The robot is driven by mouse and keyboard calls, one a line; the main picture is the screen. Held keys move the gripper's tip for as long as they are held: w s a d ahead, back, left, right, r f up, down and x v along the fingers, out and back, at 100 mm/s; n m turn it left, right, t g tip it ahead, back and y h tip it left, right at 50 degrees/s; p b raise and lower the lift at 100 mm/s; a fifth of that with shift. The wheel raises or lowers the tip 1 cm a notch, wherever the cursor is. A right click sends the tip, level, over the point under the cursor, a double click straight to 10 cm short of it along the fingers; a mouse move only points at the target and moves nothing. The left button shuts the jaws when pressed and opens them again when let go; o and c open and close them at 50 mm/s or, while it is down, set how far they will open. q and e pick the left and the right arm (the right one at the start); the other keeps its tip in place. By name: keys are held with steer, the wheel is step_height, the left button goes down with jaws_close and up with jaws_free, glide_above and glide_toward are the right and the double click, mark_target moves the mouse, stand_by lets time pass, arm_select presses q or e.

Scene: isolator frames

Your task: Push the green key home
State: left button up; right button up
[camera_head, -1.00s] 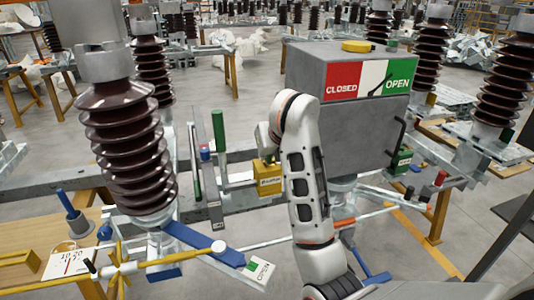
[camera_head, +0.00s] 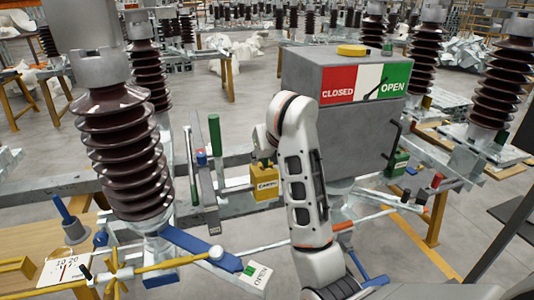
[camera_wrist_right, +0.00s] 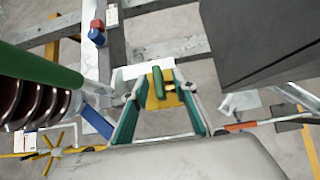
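The green key (camera_wrist_right: 158,83) stands in the yellow lock block (camera_wrist_right: 174,99) in the right wrist view. In the head view the block (camera_head: 264,187) is fixed to the grey frame just left of my right arm. My right gripper (camera_wrist_right: 158,96) has its two teal-padded fingers apart, one on each side of the key, with a gap to it on both sides. How deep the key sits is hard to tell. In the head view my own arm mostly hides this gripper. My left gripper is in neither view.
A grey cabinet (camera_head: 345,130) with a CLOSED/OPEN sign stands close to the right of my arm. A green-handled lever (camera_head: 215,140) rises left of the lock. A brown ribbed insulator (camera_head: 125,150) stands further left. A blue bar (camera_head: 190,243) lies low in front.

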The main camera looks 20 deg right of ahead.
steer(key=v, duration=0.6)
steer(key=shift+r, duration=0.25)
steer(key=shift+s, duration=0.15)
